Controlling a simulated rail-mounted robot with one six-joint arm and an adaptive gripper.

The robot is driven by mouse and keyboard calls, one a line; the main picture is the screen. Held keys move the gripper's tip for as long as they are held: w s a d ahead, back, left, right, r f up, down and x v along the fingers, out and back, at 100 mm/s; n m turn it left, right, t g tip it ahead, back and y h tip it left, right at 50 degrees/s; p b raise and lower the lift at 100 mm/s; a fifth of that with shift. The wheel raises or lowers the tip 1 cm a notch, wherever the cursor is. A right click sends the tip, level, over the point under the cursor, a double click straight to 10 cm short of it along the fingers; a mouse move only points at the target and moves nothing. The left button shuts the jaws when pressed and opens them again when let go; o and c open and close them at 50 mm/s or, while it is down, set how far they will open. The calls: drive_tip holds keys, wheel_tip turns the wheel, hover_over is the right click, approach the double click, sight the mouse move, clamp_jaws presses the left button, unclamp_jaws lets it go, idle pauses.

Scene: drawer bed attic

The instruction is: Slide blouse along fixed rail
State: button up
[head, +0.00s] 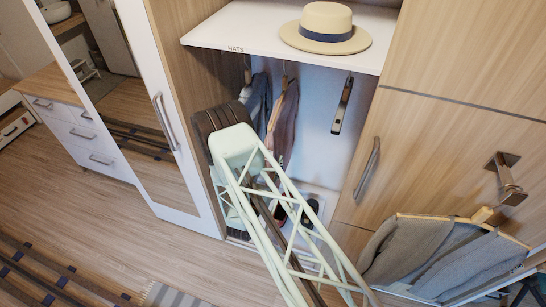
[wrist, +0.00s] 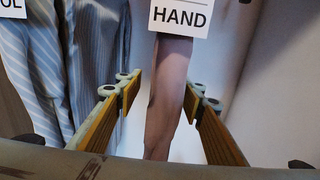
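A mauve-brown garment (head: 284,115), likely the blouse, hangs in the open wardrobe. In the wrist view what looks like the same mauve-brown cloth (wrist: 168,75) hangs narrow and edge-on below a white "HAND" tag (wrist: 181,17). My gripper (wrist: 162,90) is open, its two yellow-padded fingers on either side of the cloth, with gaps on both sides. My arm hides the gripper in the head view. The rail is not visible; the "HATS" shelf (head: 225,32) covers the top of the hanging space.
A blue-grey garment (head: 259,102) hangs left of the mauve one; striped cloth (wrist: 85,60) is close beside my left finger. A dark hanging object (head: 342,104) is farther right. A straw hat (head: 326,27) sits on the shelf. Grey clothing (head: 440,255) hangs outside, at right.

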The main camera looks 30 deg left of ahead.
drive_tip(key=v, duration=0.8)
drive_tip(key=shift+r, duration=0.1)
idle(0.6)
